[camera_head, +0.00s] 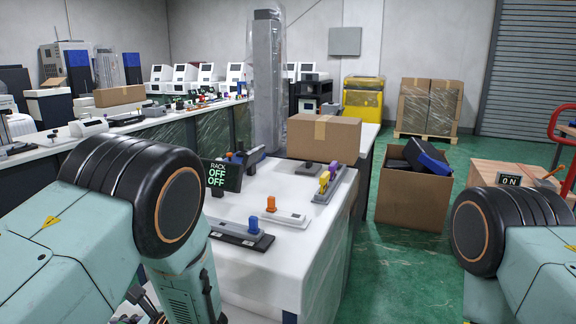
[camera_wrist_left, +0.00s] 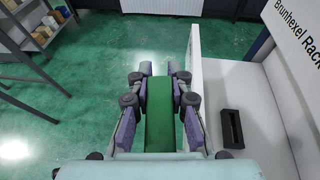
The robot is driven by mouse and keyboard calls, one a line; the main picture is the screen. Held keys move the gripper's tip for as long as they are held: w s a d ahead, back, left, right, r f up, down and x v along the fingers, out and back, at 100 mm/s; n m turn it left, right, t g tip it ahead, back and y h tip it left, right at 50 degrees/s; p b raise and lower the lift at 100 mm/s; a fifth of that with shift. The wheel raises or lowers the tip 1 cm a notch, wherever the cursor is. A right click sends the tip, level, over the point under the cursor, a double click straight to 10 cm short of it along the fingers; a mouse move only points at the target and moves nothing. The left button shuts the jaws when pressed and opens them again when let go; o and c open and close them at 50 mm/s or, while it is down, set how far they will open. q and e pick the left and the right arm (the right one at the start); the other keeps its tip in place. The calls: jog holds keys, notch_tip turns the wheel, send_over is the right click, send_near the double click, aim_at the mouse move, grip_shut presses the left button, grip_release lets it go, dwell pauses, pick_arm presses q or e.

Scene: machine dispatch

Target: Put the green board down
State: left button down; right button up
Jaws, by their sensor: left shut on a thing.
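The green board (camera_wrist_left: 160,122) is long and narrow in the left wrist view. My left gripper (camera_wrist_left: 159,75) is shut on it, with purple fingers along both its sides. The board is over the green floor, left of a white upright panel (camera_wrist_left: 196,75). I cannot tell its height, and its far end shows between the fingertips. In the head view my left arm enters from the left and the board is not visible. My right arm shows at the right edge, its gripper out of view.
A white worktop (camera_wrist_left: 262,105) with a black slotted block (camera_wrist_left: 232,128) lies right of the board. In the head view a white table (camera_head: 290,186) carries switches, a cardboard box (camera_head: 324,138) and a sign (camera_head: 221,175) reading "RACK OFF OFF". An open carton (camera_head: 412,203) stands beyond.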

pick_arm(q)
jog(key=s+d+f+n+g+h, duration=0.1)
jog(key=s+f+n+g, duration=0.2)
jog(key=s+n+g, duration=0.4)
jog(key=s+d+f+n+g+h, duration=0.1)
jog(key=s+f+n+g, duration=0.2)
jog(key=s, duration=0.6)
jog(key=s+d+f+n+g+h, duration=0.1)
jog(key=s+d+n+g+h, duration=0.7)
jog(key=n+h, duration=0.25)
jog(key=w+d+r+n+t+h+b, duration=0.2)
jog(key=w+d+n+t+h, duration=0.6)
jog(key=n+h, duration=0.5)
jog(key=w+a+r+n+t+b, duration=0.2)
jog(key=w+r+n+t, duration=0.5)
jog(key=w+n+t, duration=0.3)
jog(key=n+t, duration=0.2)
jog(key=t, duration=0.2)
jog(key=shift+r+n+t, duration=0.3)
jog(key=shift+r+n, duration=0.05)
pick_arm(e)
jog(key=f, duration=0.4)
jog(key=shift+w+d, duration=0.1)
jog(key=shift+w, duration=0.25)
